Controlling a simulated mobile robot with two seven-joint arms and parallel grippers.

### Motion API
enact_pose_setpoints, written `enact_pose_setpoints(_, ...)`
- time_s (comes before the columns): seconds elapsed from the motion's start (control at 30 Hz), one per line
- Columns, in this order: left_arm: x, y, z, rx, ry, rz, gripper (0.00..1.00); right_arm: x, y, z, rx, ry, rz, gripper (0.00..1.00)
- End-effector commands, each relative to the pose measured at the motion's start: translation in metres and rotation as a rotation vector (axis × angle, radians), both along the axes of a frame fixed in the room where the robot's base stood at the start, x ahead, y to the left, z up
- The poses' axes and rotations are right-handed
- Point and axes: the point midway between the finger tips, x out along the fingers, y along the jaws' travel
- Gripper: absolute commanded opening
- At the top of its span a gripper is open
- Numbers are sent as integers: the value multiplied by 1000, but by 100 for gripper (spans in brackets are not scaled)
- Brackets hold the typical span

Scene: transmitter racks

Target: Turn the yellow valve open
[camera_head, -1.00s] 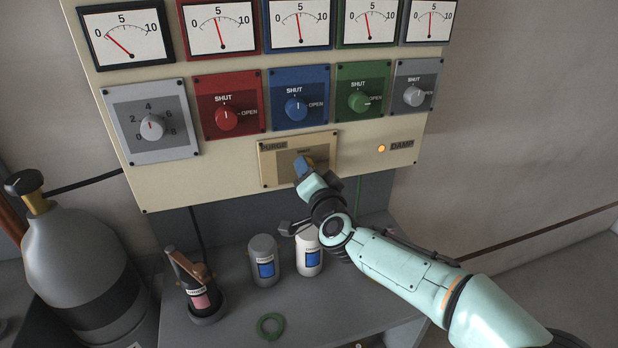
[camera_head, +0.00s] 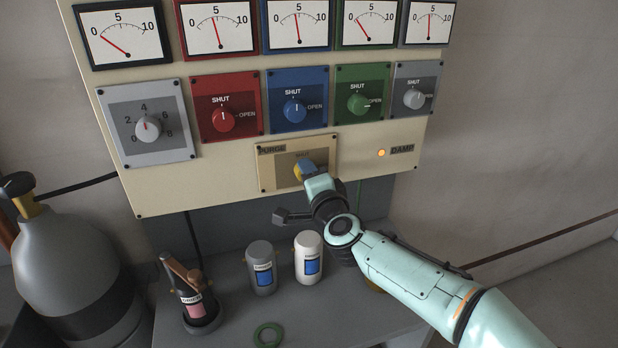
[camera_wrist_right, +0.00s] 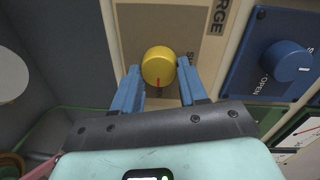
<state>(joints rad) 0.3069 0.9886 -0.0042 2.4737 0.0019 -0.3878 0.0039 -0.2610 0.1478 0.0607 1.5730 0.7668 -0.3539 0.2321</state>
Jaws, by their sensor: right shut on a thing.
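The yellow valve (camera_wrist_right: 158,66) is a round knob with a red mark on its rim, pointing down in the right wrist view. It sits on the beige PURGE plate (camera_head: 265,177) in the lower middle of the panel. In the head view only a bit of the yellow valve (camera_head: 298,171) shows beside the fingers. My right gripper (camera_wrist_right: 157,78) has its blue fingers on either side of the knob and is shut on it. In the head view my right gripper (camera_head: 309,171) covers most of the valve and part of the plate. My left gripper is out of view.
Red (camera_head: 223,120), blue (camera_head: 294,110) and green (camera_head: 358,104) knobs sit above the plate. An amber lamp (camera_head: 381,153) glows to its right. A grey bottle (camera_head: 262,270) and white bottle (camera_head: 309,260) stand below. A gas cylinder (camera_head: 65,260) is at left.

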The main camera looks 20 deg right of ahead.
Motion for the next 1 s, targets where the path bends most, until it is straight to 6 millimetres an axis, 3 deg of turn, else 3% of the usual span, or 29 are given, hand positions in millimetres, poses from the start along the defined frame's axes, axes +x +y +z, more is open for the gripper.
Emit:
enact_pose_setpoints(0.27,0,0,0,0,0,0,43,0,0,0,5,0,1,12)
enact_pose_setpoints(0.3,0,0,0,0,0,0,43,0,0,0,5,0,1,46)
enact_pose_setpoints(0.37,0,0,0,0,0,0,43,0,0,0,4,0,1,65)
enact_pose_setpoints(0.4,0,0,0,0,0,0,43,0,0,0,4,0,1,68)
enact_pose_setpoints(0.77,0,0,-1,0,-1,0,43,-6,0,1,2,-1,1,68)
enact_pose_setpoints(1.0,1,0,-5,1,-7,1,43,-49,-2,4,2,-2,0,68)
